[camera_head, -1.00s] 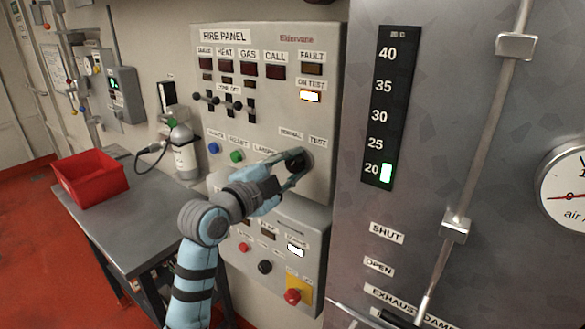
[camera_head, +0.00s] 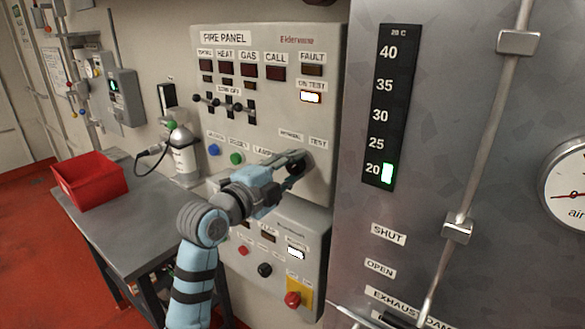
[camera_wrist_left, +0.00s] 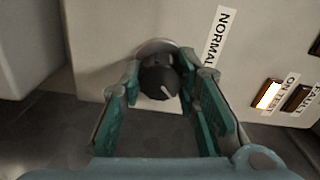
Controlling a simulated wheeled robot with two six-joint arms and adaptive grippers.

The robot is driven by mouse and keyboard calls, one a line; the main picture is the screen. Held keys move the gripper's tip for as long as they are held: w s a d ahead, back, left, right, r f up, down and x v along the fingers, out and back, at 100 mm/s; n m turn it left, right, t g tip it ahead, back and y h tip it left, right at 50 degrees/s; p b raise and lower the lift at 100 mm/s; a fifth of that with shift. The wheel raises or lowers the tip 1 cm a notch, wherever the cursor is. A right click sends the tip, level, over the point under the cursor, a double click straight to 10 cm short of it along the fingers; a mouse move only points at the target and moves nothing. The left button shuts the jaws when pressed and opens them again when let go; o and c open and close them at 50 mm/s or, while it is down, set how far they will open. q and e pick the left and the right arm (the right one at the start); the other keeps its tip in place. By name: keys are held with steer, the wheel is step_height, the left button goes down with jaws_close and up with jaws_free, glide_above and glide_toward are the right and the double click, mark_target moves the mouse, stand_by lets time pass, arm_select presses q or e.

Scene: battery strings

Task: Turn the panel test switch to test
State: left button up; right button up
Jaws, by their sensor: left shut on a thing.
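The fire panel (camera_head: 275,110) is a pale box on the wall. Its test switch is a round black knob at the lower right, under the NORMAL and TEST labels (camera_head: 318,143). The knob (camera_wrist_left: 158,80) shows in the left wrist view with a pale pointer line, between the fingers. My left gripper (camera_head: 293,163) is shut on the knob, and its fingers partly hide it in the head view. In the left wrist view the left gripper (camera_wrist_left: 163,85) has one finger on each side of the knob. The ON TEST lamp (camera_head: 311,97) is lit. My right gripper is not in view.
A lower panel (camera_head: 262,265) with buttons and a red knob on a yellow plate hangs below. A red bin (camera_head: 90,180) and a gas cylinder (camera_head: 184,155) stand on the grey table (camera_head: 140,220) at left. A metal cabinet (camera_head: 450,130) with a handle rod rises at right.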

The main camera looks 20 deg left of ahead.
arm_select(q)
steer(key=o, duration=1.2)
steer(key=shift+c, duration=0.2)
steer(key=v, duration=1.2)
steer(key=shift+d, duration=0.1)
steer(key=shift+s, duration=0.1)
